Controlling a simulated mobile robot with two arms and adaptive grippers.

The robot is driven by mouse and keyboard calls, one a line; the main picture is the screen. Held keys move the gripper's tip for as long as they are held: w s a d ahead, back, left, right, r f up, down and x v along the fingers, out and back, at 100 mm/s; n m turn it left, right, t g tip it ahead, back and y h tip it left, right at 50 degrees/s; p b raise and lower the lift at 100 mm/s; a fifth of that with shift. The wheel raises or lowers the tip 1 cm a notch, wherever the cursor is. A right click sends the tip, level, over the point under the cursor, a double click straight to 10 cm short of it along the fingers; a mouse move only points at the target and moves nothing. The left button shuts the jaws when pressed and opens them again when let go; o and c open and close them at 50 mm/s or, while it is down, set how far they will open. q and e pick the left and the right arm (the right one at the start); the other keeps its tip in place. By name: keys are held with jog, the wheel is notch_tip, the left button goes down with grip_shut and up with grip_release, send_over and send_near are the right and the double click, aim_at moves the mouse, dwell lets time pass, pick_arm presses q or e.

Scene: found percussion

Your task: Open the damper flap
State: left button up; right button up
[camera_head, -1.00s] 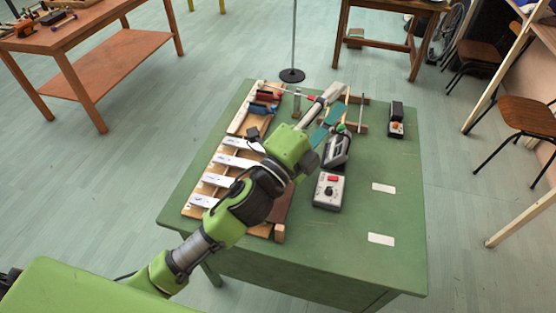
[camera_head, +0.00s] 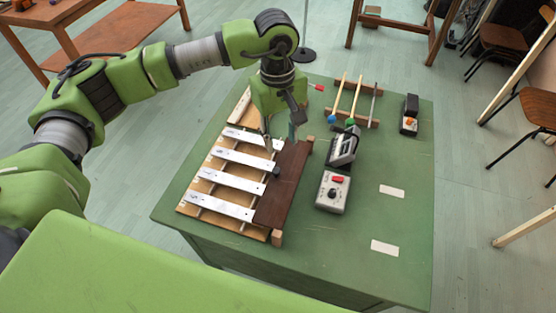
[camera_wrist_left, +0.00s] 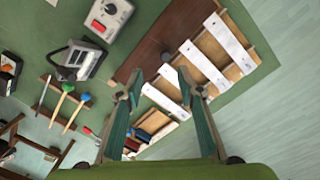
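The damper flap (camera_head: 276,192) is a long dark brown board. It lies flat along the right side of the white metal bars (camera_head: 236,163) and looks closed over their ends. In the left wrist view the flap (camera_wrist_left: 152,45) runs diagonally, with a small dark knob (camera_wrist_left: 166,57) at its bar-side edge. My left gripper (camera_head: 281,140) points down above the far end of the flap and bars. In the wrist view its two fingers (camera_wrist_left: 160,86) are well apart with nothing between them. My right gripper is not in view.
A grey box with a red button (camera_head: 332,192) and a metronome-like device (camera_head: 343,147) stand right of the flap. A rack of mallets (camera_head: 352,104) and a small orange-knobbed box (camera_head: 409,118) are farther back. The front right of the green table (camera_head: 345,250) is mostly clear.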

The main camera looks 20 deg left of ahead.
pick_arm(q)
jog(key=a, duration=0.1)
jog(key=p, duration=0.4)
send_near(276, 170)
jog(key=shift+y, duration=0.3)
jog(key=f, duration=0.7)
jog(key=shift+s+d+f, duration=0.1)
jog(key=shift+d+f, duration=0.1)
jog(key=shift+d, duration=0.05)
jog(key=shift+f, duration=0.6)
grip_shut()
